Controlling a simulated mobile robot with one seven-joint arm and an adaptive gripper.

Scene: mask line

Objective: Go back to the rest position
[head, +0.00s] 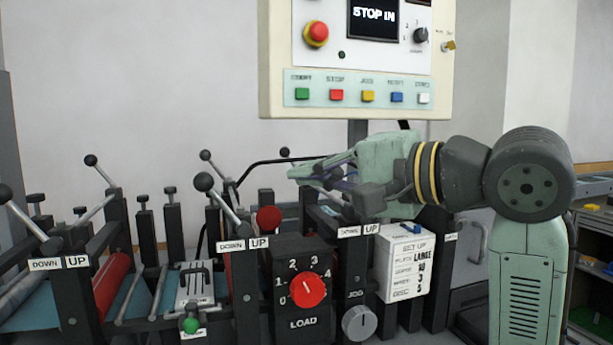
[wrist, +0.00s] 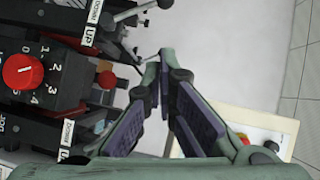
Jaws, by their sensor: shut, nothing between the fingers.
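My gripper (head: 300,172) shows in the head view in front of the machine, below the control panel, pointing left. It is shut and empty. In the wrist view my gripper (wrist: 163,62) has its fingertips together, with bare wall and floor beyond them. My arm comes in from the right, bent at a large dark joint. The fingers look clear of the levers and knobs, though the exact gap to the machine behind them cannot be told.
The machine has several black ball levers (head: 204,183), a red LOAD dial (head: 308,291) and a grey JOG knob (head: 359,322). A control panel (head: 280,80) with an emergency stop button (head: 316,34) hangs above. A white SET UP box (head: 398,268) sits below my wrist. Shelves stand at right.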

